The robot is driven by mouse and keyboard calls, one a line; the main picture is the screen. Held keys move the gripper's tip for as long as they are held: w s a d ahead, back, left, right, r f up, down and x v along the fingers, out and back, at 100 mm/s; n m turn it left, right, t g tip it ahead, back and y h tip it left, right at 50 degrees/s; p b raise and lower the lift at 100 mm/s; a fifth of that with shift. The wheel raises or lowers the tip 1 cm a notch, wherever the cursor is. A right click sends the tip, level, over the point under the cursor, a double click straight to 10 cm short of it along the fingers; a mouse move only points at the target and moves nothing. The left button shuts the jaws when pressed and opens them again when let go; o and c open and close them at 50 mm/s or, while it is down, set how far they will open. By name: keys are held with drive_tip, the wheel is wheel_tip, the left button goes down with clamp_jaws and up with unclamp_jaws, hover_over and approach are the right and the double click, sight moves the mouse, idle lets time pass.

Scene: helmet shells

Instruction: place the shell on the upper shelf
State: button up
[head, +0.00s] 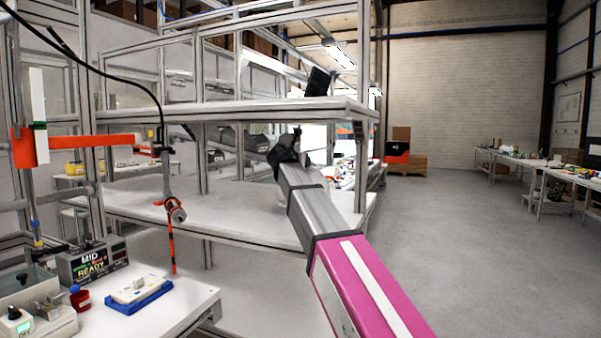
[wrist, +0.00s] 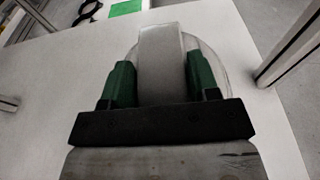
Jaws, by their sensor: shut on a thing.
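In the wrist view my gripper (wrist: 158,68) has its two green fingers closed on the shell (wrist: 162,42). The shell is pale grey, with a broad band between the fingers and a rounded, semi-transparent rim around it. A white surface lies beneath it; I cannot tell whether the shell touches that surface. In the head view the upper shelf (head: 220,110) is a long pale board in a metal frame. My arm reaches up to the shelf unit from the lower right. The gripper and shell cannot be made out clearly there.
A lower shelf (head: 240,205) lies below the upper one. Metal posts (wrist: 295,45) stand beside the gripper's surroundings. A workbench (head: 185,305) with a blue-based fixture (head: 138,292) is at front left. Open floor (head: 460,240) lies to the right.

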drive_tip(key=shift+w+d, duration=0.1)
drive_tip(key=shift+w, duration=0.15)
drive_tip(key=shift+f, duration=1.85)
drive_tip(key=o, duration=1.5)
drive_tip(key=shift+c, duration=0.2)
drive_tip(key=shift+s, duration=0.15)
drive_tip(key=v, duration=1.2)
